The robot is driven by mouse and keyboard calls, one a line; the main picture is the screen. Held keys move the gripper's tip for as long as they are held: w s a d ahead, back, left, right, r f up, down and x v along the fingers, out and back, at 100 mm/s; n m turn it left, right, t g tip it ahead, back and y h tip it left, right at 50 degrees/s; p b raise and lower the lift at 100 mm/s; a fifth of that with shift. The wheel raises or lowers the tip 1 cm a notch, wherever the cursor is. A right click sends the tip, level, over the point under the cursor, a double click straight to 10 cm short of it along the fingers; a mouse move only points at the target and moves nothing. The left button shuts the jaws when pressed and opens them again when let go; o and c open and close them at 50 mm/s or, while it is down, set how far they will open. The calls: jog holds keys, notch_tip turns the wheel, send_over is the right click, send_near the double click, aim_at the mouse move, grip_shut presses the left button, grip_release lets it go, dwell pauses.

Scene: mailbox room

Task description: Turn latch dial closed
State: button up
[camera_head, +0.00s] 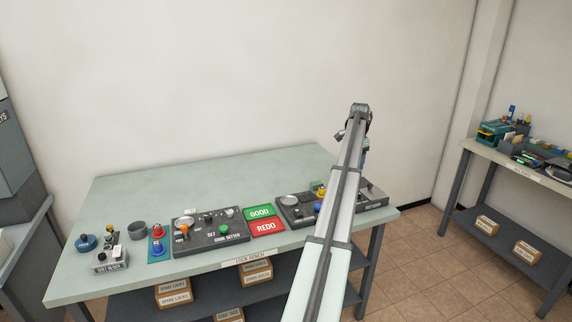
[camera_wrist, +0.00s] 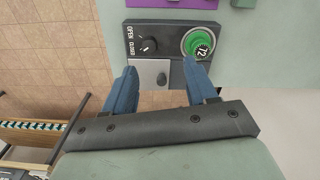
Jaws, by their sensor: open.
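The latch dial (camera_wrist: 148,44) is a small black knob on a dark panel, with the words OPEN and CLOSED beside it in the wrist view. Which word it points to is too small to tell. My gripper (camera_wrist: 160,70) is open and empty, its two blue fingers pointing at the panel. Between the fingertips shows a light grey plate (camera_wrist: 150,72) with a small grey knob. The dial lies just beyond the fingertips and apart from them.
A green dial marked 72 (camera_wrist: 198,43) sits beside the latch dial, close to one finger. On the bench (camera_head: 200,165) are a code-setter panel (camera_head: 210,232), green GOOD and red REDO pads (camera_head: 264,226), and several small parts at the left. The back of the bench is clear.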

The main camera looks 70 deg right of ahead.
jog(key=w+a+f+n, duration=0.1)
jog(key=w+a+f, duration=0.1)
jog(key=w, duration=1.1)
jog(key=w+a+f+n+t+h, duration=0.1)
jog(key=w+a+f+n, duration=0.1)
jog(key=w, duration=1.2)
jog(key=shift+w+a, duration=0.25)
jog(key=shift+a, duration=0.65)
